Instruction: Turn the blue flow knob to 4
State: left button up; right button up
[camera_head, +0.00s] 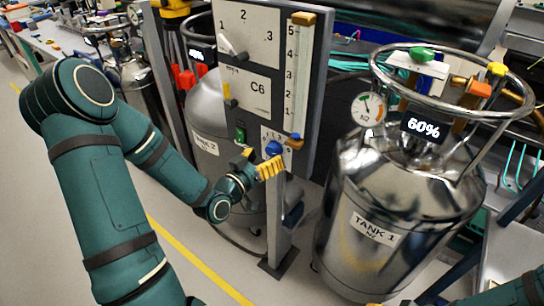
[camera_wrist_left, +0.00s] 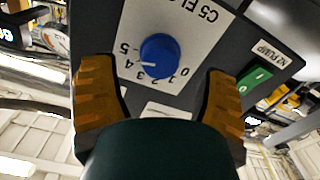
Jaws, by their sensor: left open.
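The blue flow knob (camera_wrist_left: 159,55) sits on a white dial plate marked 0 to 5 with the text "C5 FL…", upside down in the left wrist view. Its white pointer mark faces the 3-to-4 side of the scale; I cannot tell the exact reading. In the head view the knob (camera_head: 273,148) is low on the grey panel (camera_head: 320,60). My left gripper (camera_head: 268,168) is just below and in front of it. In the left wrist view its yellow fingers (camera_wrist_left: 160,105) are spread open on both sides of the knob, with visible gaps and no contact seen. My right gripper is out of view.
A green N2 pump switch (camera_wrist_left: 254,79) is beside the dial plate. Above it are a C6 lever (camera_head: 228,95), a 1-2-3 selector (camera_head: 233,50) and a vertical slider scale (camera_head: 297,75). Tank 1 (camera_head: 375,210), reading 60%, stands right; Tank 2 (camera_head: 205,110) stands behind the panel.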

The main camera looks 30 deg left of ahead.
aim_at(270, 152)
pick_arm(q)
jog(key=shift+w+d, duration=0.15)
jog(key=shift+w, duration=1.6)
jog(key=shift+r, duration=0.1)
jog(key=c, duration=1.2)
jog(key=shift+n, duration=0.7)
jog(key=shift+n+p, duration=0.5)
jog(key=shift+n, duration=1.7)
jog(key=o, duration=1.2)
